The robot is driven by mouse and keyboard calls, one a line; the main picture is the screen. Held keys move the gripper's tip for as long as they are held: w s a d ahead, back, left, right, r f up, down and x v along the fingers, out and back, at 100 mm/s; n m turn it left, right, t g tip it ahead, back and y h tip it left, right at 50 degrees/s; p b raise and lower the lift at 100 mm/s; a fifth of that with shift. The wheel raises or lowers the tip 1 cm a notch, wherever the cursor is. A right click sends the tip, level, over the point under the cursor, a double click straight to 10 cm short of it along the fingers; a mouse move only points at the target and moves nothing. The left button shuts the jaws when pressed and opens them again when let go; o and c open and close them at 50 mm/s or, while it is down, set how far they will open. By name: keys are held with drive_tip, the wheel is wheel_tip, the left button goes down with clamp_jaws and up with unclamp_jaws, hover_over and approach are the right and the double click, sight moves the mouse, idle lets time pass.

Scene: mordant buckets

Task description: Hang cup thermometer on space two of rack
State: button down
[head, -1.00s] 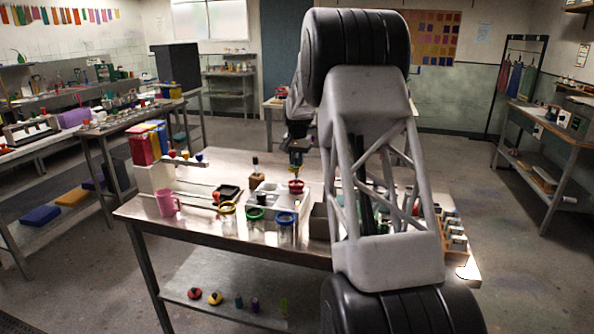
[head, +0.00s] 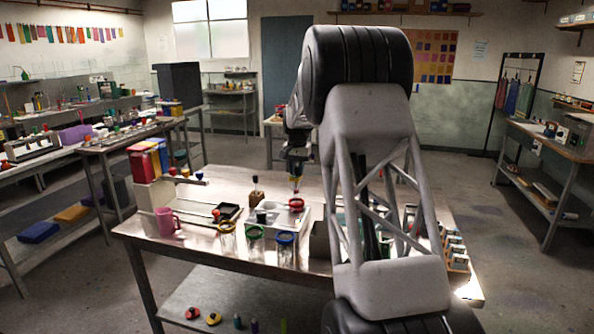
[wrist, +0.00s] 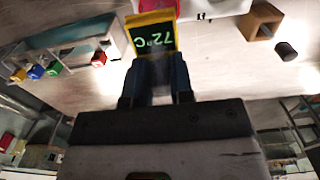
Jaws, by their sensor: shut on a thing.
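The cup thermometer (wrist: 155,36) has a yellow frame and a dark face with green figures, 72°C, upside down in the wrist view. My gripper (wrist: 157,80) is shut on its lower part there. In the head view my gripper (head: 296,184) is above the worktable, just over a red-rimmed vessel (head: 296,203); the thermometer is only a small yellowish spot there. I cannot tell whether it touches anything below. I cannot surely identify the rack or its space two; a pale bar with small coloured knobs (head: 186,174) stands at the table's left.
Yellow, green and blue-rimmed jars (head: 255,248) stand at the table's front. A pink mug (head: 167,223) and a black tray (head: 228,212) are to the left. A brown block (wrist: 263,20) and dark cylinder (wrist: 287,51) show in the wrist view. My arm hides much of the right side.

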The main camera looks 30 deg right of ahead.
drive_tip(key=shift+d, duration=0.15)
drive_tip(key=s+d, duration=0.4)
drive_tip(key=d, duration=0.4)
drive_tip(key=s+d, duration=0.4)
drive_tip(key=d, duration=0.5)
drive_tip(key=shift+s+r, duration=0.3)
drive_tip(key=shift+s, duration=0.1)
drive_tip(key=shift+f, duration=0.25)
wheel_tip(320, 180, down, 10)
idle(1.2)
drive_tip(key=shift+f, duration=0.15)
drive_tip(key=c, duration=0.9)
unclamp_jaws()
